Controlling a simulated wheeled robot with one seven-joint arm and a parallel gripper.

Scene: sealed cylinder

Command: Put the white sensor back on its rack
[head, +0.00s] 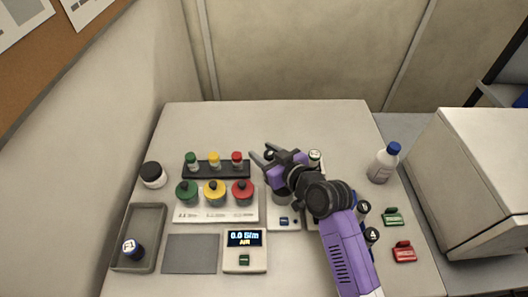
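My gripper (263,154) is over the back middle of the table, with its two grey fingers apart and pointing up and left. A small dark round top shows by the fingertips; I cannot tell whether it is between them or below them. A small white-topped piece (314,156) stands just right of my gripper; I cannot tell whether it is the white sensor. A white stand (284,222) is partly hidden under my arm, and I cannot tell whether it is the sensor's rack. A meter (244,258) at the front reads "0.0 S/m AIR".
A dark rack (216,176) holds green, yellow and red-capped vials. A white tray (215,215) holds three coloured-lidded jars. A bottle (384,163) and a large box (480,185) are right.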

